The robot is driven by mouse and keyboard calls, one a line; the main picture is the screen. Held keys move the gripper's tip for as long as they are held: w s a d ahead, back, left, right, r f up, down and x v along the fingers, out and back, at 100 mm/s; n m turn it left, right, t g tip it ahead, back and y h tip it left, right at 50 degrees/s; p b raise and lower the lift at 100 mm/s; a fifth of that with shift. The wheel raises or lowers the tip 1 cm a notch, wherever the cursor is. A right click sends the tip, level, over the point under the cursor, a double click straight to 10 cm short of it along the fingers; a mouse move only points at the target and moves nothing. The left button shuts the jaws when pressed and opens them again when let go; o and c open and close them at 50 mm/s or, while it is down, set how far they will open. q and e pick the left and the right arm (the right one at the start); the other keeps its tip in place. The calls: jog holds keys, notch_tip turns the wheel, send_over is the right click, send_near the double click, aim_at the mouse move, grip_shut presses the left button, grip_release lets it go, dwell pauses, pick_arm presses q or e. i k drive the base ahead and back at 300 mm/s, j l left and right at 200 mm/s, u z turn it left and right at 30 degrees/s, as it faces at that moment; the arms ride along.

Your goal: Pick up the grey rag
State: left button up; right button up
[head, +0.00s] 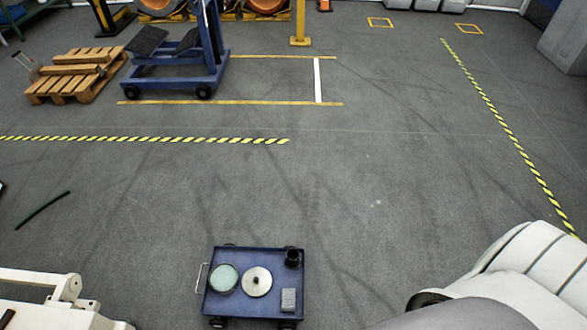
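A small grey rectangular piece (288,299), which looks like the folded grey rag, lies at the lower right corner of the top of a blue wheeled cart (240,306). It lies flat, with nothing on top of it. Neither of my grippers shows in the head view. Pale parts at the lower left and lower right edges look like my own arms, but no fingers are visible.
The cart also carries a round dish with pale green contents (223,279), a metal disc (257,282) and a black cup (292,258). A dark green rod (42,210) lies on the floor at left. A pallet (75,76) and blue trolley (178,78) stand farther back. The middle floor is clear.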

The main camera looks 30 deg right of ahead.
aim_at(287, 305)
jog(key=k+z, duration=0.25)
jog(key=k, duration=0.25)
jog(key=k+l+z, duration=0.25)
jog(key=k, duration=0.25)
